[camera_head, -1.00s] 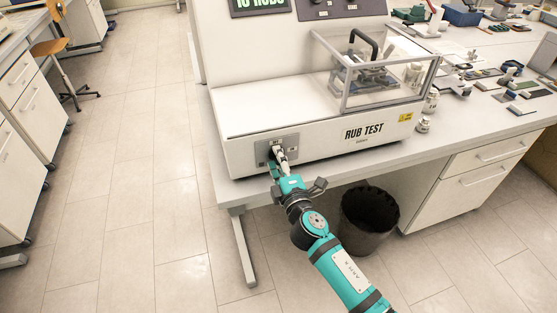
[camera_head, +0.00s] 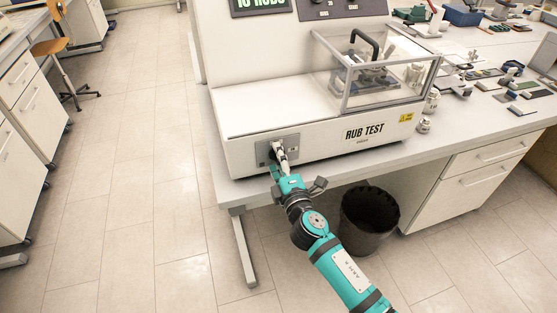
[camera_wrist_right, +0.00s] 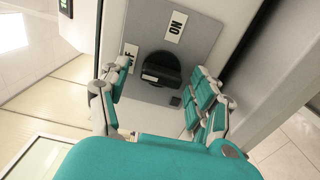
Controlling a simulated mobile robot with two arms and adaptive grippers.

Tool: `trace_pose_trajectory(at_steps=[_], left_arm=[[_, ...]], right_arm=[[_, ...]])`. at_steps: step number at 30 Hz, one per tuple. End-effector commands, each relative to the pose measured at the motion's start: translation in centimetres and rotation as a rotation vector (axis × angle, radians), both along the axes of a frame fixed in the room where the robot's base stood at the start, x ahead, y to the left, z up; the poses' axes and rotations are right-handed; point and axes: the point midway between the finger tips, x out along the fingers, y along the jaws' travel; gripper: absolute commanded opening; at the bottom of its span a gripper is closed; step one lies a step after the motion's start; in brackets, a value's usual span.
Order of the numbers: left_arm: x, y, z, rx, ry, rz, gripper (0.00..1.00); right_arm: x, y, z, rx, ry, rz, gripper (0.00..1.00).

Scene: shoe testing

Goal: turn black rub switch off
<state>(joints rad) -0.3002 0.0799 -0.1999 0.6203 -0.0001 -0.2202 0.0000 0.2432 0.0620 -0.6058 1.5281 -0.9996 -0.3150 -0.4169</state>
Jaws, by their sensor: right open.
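The black rub switch (camera_wrist_right: 162,69) is a dark round knob on a grey plate (camera_wrist_right: 205,40) in the right wrist view. An ON label (camera_wrist_right: 176,26) is above it. Another label (camera_wrist_right: 130,55), ending in F, is at its left, partly covered by a finger. I cannot tell clearly which label the knob points to. My right gripper (camera_wrist_right: 161,72) is open, with a finger on each side of the knob; contact is not clear. In the head view, my right gripper (camera_head: 279,152) is at the plate on the machine's front and hides the knob. My left gripper is not in view.
The white RUB TEST machine (camera_head: 270,108) stands on a bench (camera_head: 232,192). A clear guard box (camera_head: 385,97) covers its right part. A dark bin (camera_head: 368,218) is below the bench, close to my right arm.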

Motion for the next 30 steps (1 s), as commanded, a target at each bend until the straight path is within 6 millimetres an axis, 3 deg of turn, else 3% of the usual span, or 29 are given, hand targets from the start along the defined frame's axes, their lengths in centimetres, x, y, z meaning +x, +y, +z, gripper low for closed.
trace_pose_trajectory(at_steps=[7,21,30], left_arm=[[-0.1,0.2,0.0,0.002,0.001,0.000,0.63],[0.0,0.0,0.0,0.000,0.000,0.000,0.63],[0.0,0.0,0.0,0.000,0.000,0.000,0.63]], right_arm=[[-1.6,-0.5,-0.2,0.001,0.003,0.001,0.63],[-10.2,-3.3,-0.2,-0.001,0.003,0.000,0.63],[-11.4,-3.7,0.0,0.000,0.000,0.000,0.63]])
